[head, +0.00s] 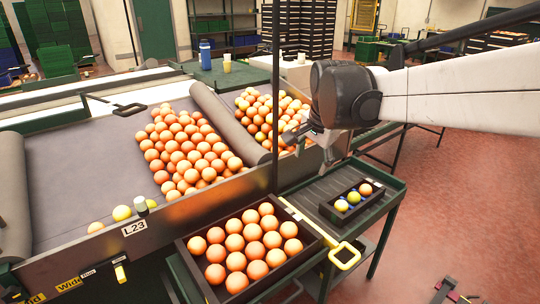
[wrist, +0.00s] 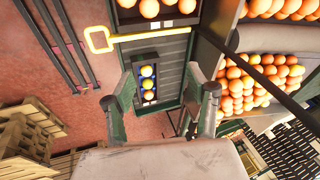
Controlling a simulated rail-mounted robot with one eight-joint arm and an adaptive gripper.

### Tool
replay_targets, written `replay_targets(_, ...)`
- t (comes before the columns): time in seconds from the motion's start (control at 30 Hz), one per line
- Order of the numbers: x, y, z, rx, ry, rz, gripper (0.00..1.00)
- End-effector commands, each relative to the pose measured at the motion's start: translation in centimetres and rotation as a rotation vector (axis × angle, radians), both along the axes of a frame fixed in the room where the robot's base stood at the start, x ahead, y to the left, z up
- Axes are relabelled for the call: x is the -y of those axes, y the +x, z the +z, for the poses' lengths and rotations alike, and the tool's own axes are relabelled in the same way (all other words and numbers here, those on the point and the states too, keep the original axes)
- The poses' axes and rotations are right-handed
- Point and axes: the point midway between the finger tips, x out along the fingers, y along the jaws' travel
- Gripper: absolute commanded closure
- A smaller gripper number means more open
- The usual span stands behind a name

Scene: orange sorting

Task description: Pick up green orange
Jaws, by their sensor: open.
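My gripper (head: 308,152) hangs above and behind the small tray. In the wrist view my gripper (wrist: 166,88) is open and empty, with the tray seen between its fingers, farther away.
A dark crate of oranges (head: 305,260) stands front centre, beside a yellow handle (head: 345,255). Heaped oranges (head: 185,150) fill belt lanes split by a grey divider (head: 228,122). A thin dark post (head: 276,90) rises near my gripper. Red floor (head: 460,190) is open at right.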

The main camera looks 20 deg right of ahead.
Motion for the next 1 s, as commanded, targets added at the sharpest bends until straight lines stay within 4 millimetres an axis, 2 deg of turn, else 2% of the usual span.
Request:
replay_targets(0.03,1.4,1.5,-0.2,-0.011,0.024,-0.071,0.47)
replay_targets(0.27,7.3,6.7,-2.2,-0.063,0.13,-0.415,0.47)
replay_targets(0.5,14.3,11.2,-5.9,-0.111,0.224,-0.782,0.47)
replay_targets(0.67,19.2,13.5,-9.3,-0.143,0.275,-1.028,0.47)
replay_targets(0.8,23.5,14.8,-12.8,-0.166,0.313,-1.244,0.47)
replay_targets(1.0,28.3,15.6,-17.2,-0.191,0.348,-1.498,0.47)
